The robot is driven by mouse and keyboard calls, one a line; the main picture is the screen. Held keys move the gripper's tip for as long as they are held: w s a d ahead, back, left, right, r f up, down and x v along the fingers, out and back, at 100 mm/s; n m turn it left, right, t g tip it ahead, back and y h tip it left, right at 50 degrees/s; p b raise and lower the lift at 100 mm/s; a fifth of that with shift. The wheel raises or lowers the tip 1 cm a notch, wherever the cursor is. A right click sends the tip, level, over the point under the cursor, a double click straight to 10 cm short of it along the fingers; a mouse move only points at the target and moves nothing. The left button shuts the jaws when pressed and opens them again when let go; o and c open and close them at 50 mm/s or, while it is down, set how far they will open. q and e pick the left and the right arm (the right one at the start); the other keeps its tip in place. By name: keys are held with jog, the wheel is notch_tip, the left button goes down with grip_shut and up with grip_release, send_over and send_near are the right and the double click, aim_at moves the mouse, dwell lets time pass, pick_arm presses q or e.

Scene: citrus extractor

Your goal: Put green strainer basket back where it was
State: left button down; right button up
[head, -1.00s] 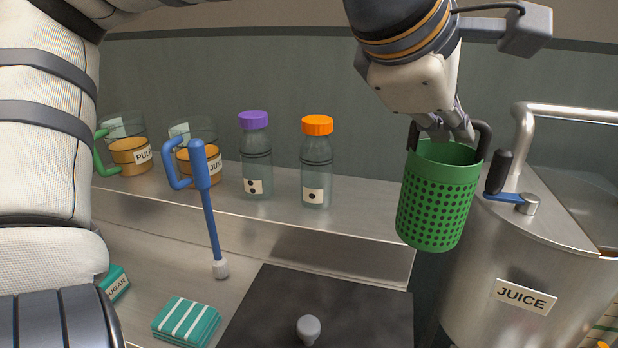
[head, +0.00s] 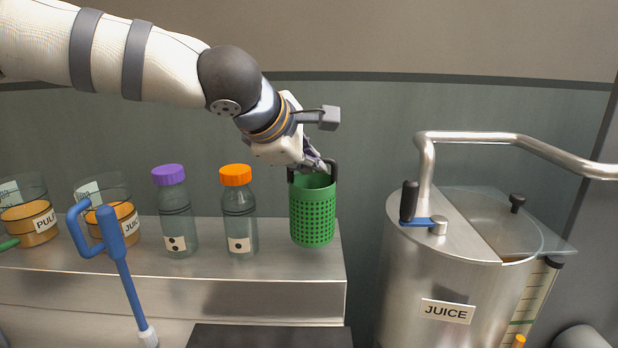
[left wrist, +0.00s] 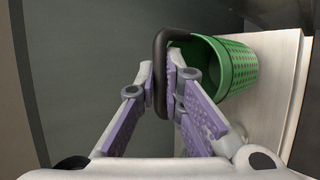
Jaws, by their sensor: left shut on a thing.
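The green strainer basket (head: 312,212), perforated and with a black handle, is upright at the right end of the metal shelf (head: 290,262), right of the orange-capped bottle. I cannot tell whether its base touches the shelf or hangs just above it. My left gripper (head: 318,165) is shut on the black handle at the basket's top. In the left wrist view, the gripper's purple-padded fingers (left wrist: 162,85) pinch the dark handle, and the green basket (left wrist: 232,68) hangs beside them. My right gripper is not in view.
A purple-capped bottle (head: 174,212) and an orange-capped bottle (head: 239,215) stand left of the basket. Juice and pulp jugs are farther left, behind a blue-handled tool (head: 118,255). A steel JUICE tank (head: 440,285) with a bent pipe stands right, across a gap.

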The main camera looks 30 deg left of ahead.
aim_at(319, 186)
pick_arm(q)
notch_tip(319, 186, down, 3)
jog(key=shift+w+a+f, duration=0.1)
jog(key=shift+f, duration=0.05)
jog(key=shift+f, duration=0.1)
jog(key=c, duration=1.7)
grip_release()
jog(key=shift+r, duration=0.2)
jog(key=v, duration=1.2)
